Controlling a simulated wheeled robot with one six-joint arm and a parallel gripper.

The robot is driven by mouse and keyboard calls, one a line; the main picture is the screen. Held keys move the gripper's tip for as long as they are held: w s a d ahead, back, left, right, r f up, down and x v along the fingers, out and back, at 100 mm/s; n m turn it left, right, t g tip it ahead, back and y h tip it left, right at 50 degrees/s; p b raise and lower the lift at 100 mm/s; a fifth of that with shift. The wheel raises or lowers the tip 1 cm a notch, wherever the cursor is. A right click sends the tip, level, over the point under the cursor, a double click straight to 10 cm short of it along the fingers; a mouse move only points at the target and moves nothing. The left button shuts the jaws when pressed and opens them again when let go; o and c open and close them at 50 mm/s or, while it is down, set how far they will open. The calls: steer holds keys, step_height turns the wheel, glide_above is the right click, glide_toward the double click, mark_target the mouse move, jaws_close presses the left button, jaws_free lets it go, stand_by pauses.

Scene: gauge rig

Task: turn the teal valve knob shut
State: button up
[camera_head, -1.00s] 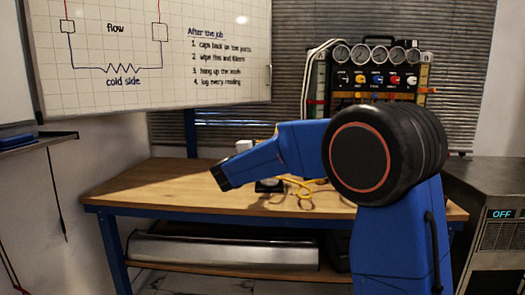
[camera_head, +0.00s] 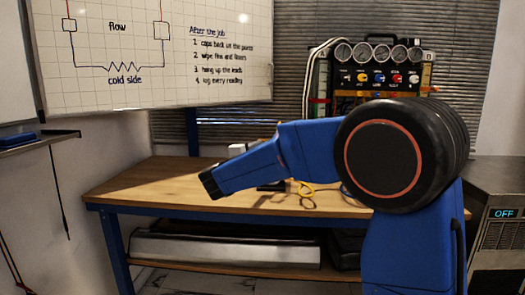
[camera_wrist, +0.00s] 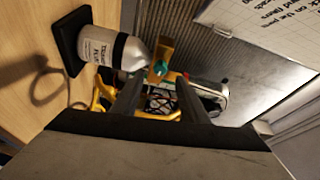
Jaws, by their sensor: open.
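The teal valve knob (camera_wrist: 160,68) shows in the wrist view on a brass-coloured valve (camera_wrist: 164,50) at the top of a silver bottle (camera_wrist: 103,48). The bottle has a printed label and stands on a black base (camera_wrist: 72,40) on the wooden table; it appears sideways in this view. My gripper (camera_wrist: 158,82) is open. Its two dark fingers point towards the valve, with the knob between their tips in the picture; I see no contact, and the remaining distance is unclear. In the head view my blue arm hides the gripper and most of the bottle.
A gauge rig (camera_head: 378,75) with several dials and coloured knobs stands at the back right. A whiteboard (camera_head: 150,50) hangs at left. A metal unit (camera_head: 495,190) reading OFF stands at right.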

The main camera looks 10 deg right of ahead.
steer(key=v, duration=1.1)
steer(key=shift+s, duration=0.15)
steer(key=s+d+r+n+t+y, duration=0.2)
steer(key=s+n+y, duration=0.4)
steer(key=n+y, duration=0.75)
steer(key=s+d+f+n+g, duration=0.3)
steer(key=s+f, duration=0.5)
steer(key=s, duration=0.4)
steer(key=s+d+f+n+g+h, duration=0.1)
steer(key=s+d+f+n+g, duration=0.3)
steer(key=s+d+f, duration=0.3)
steer(key=s+d+f+n+g+h, duration=0.1)
steer(key=s+d+f+n+g, duration=0.2)
steer(key=s+f, duration=0.6)
steer(key=s+d+g, duration=0.2)
steer(key=s, duration=0.5)
steer(key=shift+s+d, duration=0.15)
steer(key=shift+s, duration=0.15)
